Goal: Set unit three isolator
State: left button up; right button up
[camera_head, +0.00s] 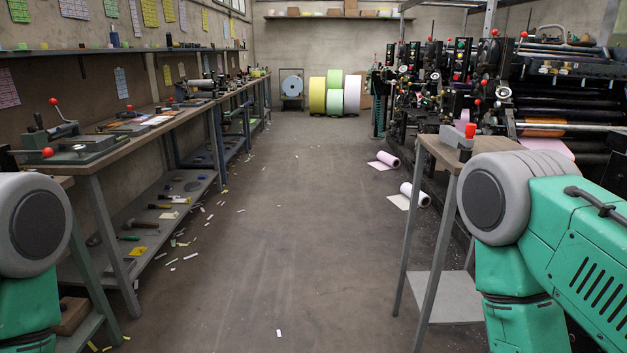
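No part is clearly marked as the unit three isolator. A large printing press (520,85) with several black units fills the right side. Its levers, red knobs and small lamps are too small to tell apart. Green and grey links of my arms show at the lower left and lower right edges. Neither gripper is in view.
A clear concrete aisle (290,210) runs ahead, with paper scraps along its left. A long workbench (112,155) with tools lines the left wall. Pink (388,159) and white (415,194) rolls lie on the floor by the press. Large coloured rolls (334,92) stand at the back.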

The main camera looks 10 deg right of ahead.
aim_at(442, 93)
jog(key=i+u, duration=0.15)
jog(key=i, duration=1.9)
jog(key=i+z, duration=0.75)
jog(key=i, duration=0.15)
jog(key=i+j+z, duration=0.2)
jog(key=i+z, duration=0.2)
jog(key=i+j+z, duration=0.9)
jog(key=i+j, duration=0.7)
jog(key=i+l, duration=0.05)
jog(key=i, duration=0.05)
